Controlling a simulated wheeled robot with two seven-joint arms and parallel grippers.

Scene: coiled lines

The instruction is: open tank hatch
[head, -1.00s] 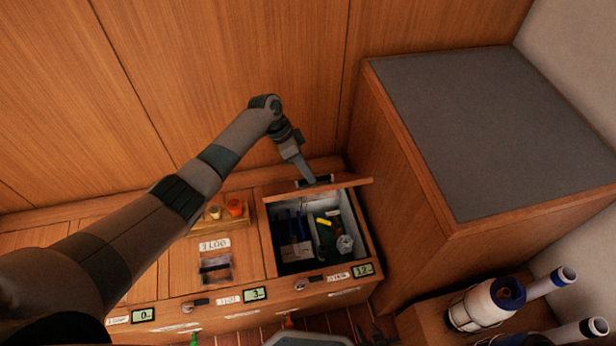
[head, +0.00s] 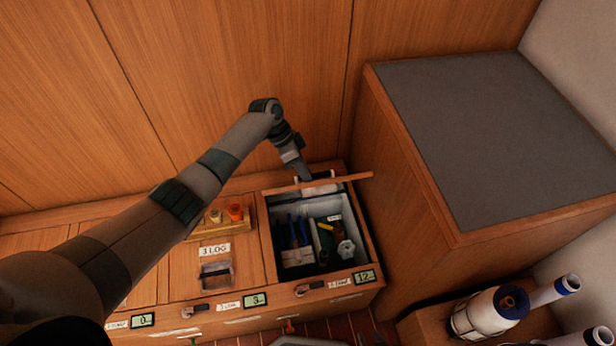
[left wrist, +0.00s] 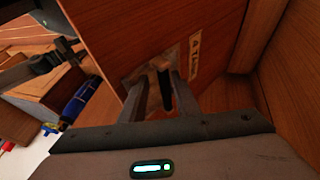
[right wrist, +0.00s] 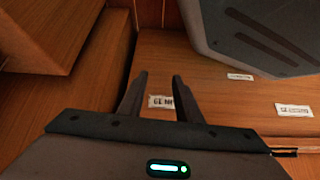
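The tank hatch (head: 352,181) is a wooden lid at the right end of the bench. In the head view it stands up nearly edge-on at the back of its opening (head: 369,226). My left gripper (head: 304,178) is at the lid's outer face, its tips partly hidden. In the left wrist view, its two fingers (left wrist: 160,82) are apart on either side of a dark handle (left wrist: 166,88) in a recess of the lid (left wrist: 205,25). My right gripper (right wrist: 158,78) has its fingers apart and empty, near a white label on wood.
Tools and small parts lie in the open tank. Left of it are a closed lid (head: 172,280) and a wooden tray (head: 208,232). A tall grey-topped cabinet (head: 490,130) stands close on the right. White-and-blue cylinders (head: 490,312) stand at the lower right.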

